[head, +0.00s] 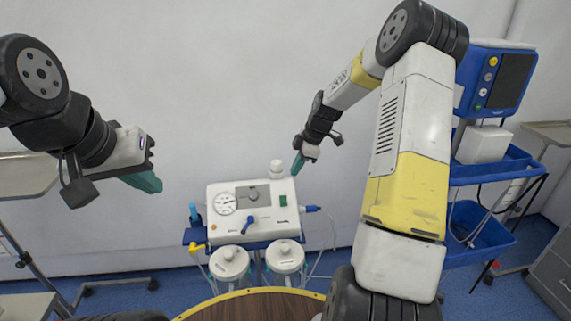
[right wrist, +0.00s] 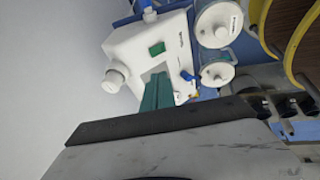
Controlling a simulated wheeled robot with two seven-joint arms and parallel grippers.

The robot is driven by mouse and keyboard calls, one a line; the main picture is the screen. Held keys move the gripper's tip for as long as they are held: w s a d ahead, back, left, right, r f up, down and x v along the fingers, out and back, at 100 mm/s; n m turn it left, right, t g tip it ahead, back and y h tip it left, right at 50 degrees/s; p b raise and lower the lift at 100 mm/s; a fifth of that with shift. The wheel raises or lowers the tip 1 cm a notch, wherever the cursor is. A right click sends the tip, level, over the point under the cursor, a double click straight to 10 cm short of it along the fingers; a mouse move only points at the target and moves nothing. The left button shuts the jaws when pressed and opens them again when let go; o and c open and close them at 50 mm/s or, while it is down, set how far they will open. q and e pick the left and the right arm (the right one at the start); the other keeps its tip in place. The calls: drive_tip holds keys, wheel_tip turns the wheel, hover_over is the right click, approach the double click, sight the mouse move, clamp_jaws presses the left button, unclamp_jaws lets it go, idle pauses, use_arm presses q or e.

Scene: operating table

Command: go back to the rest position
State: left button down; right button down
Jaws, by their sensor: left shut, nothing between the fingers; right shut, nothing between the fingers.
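My left gripper (head: 145,182) is at the left of the head view, its green fingers shut and empty in front of the bare wall. My right gripper (head: 298,163) is near the middle of the head view, its green fingers shut and pointing down. In the picture it lies just above the right end of the white suction unit. The right gripper's green fingers also show in the right wrist view (right wrist: 155,98), overlapping the unit. I cannot tell how far apart they are. Nothing is held.
The white suction unit (head: 270,214) has a gauge and two lidded jars (head: 229,262) below. A blue cart (head: 500,172) with a monitor (head: 501,78) stands at the right. A grey tray stand (head: 28,176) is at the left. A wooden top with yellow edge (head: 250,306) lies at the bottom.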

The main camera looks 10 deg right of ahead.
drive_tip(key=s+a+r+m+t+h, duration=0.1)
drive_tip(key=s+a+r+m+h, duration=0.15)
drive_tip(key=s+r+m, duration=0.9)
drive_tip(key=s+r+m+t, duration=0.1)
drive_tip(key=s+r, duration=0.2)
drive_tip(key=s, duration=0.4)
drive_tip(key=s+a+r+m, duration=0.1)
drive_tip(key=s+r+m, duration=0.1)
drive_tip(key=s, duration=0.5)
drive_tip(key=s+a+r+m+t+y, duration=0.1)
drive_tip(key=s+r+m, duration=0.1)
drive_tip(key=s+r, duration=0.3)
drive_tip(key=shift+s+a+t, duration=0.15)
drive_tip(key=shift+s+t, duration=0.15)
drive_tip(key=shift+s, duration=0.75)
drive_tip(key=shift+r, duration=0.1)
